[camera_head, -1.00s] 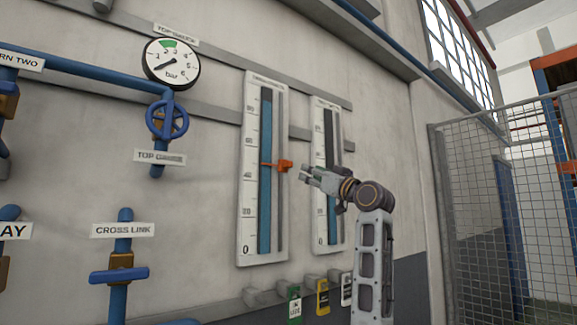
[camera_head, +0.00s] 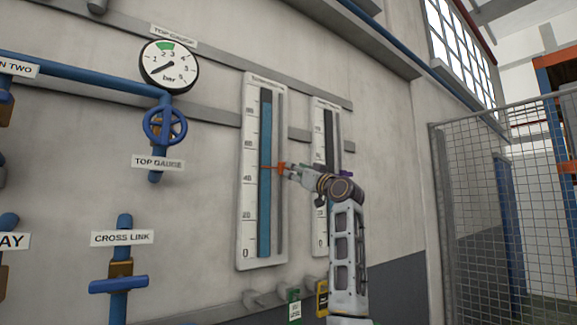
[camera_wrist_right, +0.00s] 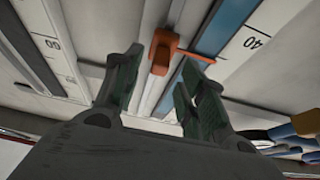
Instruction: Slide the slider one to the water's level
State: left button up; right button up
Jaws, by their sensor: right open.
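The left level board (camera_head: 248,215) is a tall white scale with a blue water column (camera_head: 265,215) that reaches close to the top of its tube. Its orange slider (camera_head: 281,168) sits on the grey rail, with its pointer a little above the 40 mark, well below the top of the blue. My right gripper (camera_head: 287,171) is at the slider, open. In the right wrist view the orange slider (camera_wrist_right: 162,52) lies ahead, between the two open fingers (camera_wrist_right: 155,85); I cannot tell whether they touch it. My left gripper is not in view.
A second level board (camera_head: 319,125) stands just right, partly hidden by my right arm. A pressure gauge (camera_head: 169,66), blue valve wheel (camera_head: 165,125) and blue pipes are on the left. Tags (camera_head: 295,307) hang below. A mesh fence (camera_head: 480,210) stands at right.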

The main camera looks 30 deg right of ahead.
aim_at(286, 168)
jog(key=p+x, duration=0.1)
jog(key=x, duration=0.3)
jog(key=shift+s, duration=0.1)
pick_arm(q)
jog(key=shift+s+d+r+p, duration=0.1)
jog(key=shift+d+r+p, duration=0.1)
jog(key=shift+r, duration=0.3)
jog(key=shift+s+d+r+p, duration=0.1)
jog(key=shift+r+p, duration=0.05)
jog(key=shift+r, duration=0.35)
pick_arm(e)
jog(key=shift+w+r, duration=0.2)
jog(key=shift+w, duration=0.4)
grip_shut()
